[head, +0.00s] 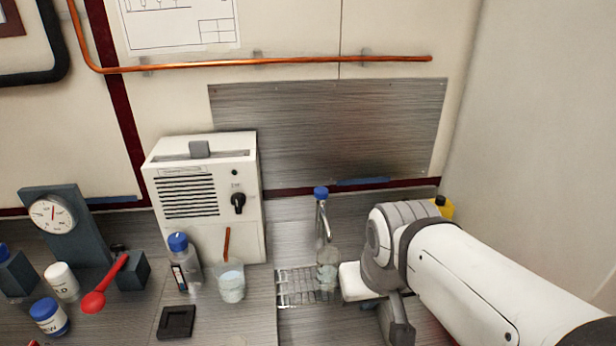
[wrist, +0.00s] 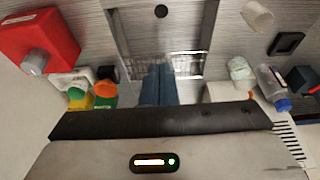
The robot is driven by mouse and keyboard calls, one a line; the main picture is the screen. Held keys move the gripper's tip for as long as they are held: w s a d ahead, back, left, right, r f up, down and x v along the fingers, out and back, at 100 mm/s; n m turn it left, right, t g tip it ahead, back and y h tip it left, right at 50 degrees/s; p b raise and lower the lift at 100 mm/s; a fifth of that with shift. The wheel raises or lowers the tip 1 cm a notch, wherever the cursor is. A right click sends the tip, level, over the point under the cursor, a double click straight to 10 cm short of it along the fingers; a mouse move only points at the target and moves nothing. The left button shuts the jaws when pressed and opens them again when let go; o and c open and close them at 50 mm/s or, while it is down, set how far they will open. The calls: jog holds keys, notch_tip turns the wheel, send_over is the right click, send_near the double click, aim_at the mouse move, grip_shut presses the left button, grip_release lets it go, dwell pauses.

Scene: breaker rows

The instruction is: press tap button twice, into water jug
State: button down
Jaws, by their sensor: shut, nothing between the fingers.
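The tap (head: 322,222) is a slim metal post with a blue button (head: 321,192) on top, behind the drip grate. A clear water jug (head: 327,270) stands upright on the grate under the tap; I cannot make out its water level. My arm reaches in from the right, and its wrist is just right of the tap and jug. In the wrist view my gripper (wrist: 158,72) shows two blue-grey fingers, shut together and empty, pointing toward the grate. The fingertips cannot be made out in the head view. Neither the button nor the jug can be made out in the wrist view.
The drip grate (head: 295,287) adjoins a white machine (head: 205,195) with a black knob. A beaker (head: 230,282) and a blue-capped bottle (head: 186,265) stand left of the grate. In the wrist view, a red box (wrist: 38,45) and small bottles (wrist: 104,90) are at left.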

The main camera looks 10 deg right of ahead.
jog(key=shift+w, duration=0.15)
notch_tip(320, 180, up, 7)
jog(key=m+t+y+b, duration=0.2)
jog(key=t+y+b, duration=0.2)
jog(key=y+b, duration=0.1)
send_over(324, 192)
notch_tip(324, 192, down, 8)
jog(key=b, duration=0.5)
jog(key=shift+r, duration=0.15)
jog(key=shift+f+b, duration=0.55)
dwell(0.4)
jog(key=shift+f+b, duration=0.4)
jog(key=shift+b, duration=0.2)
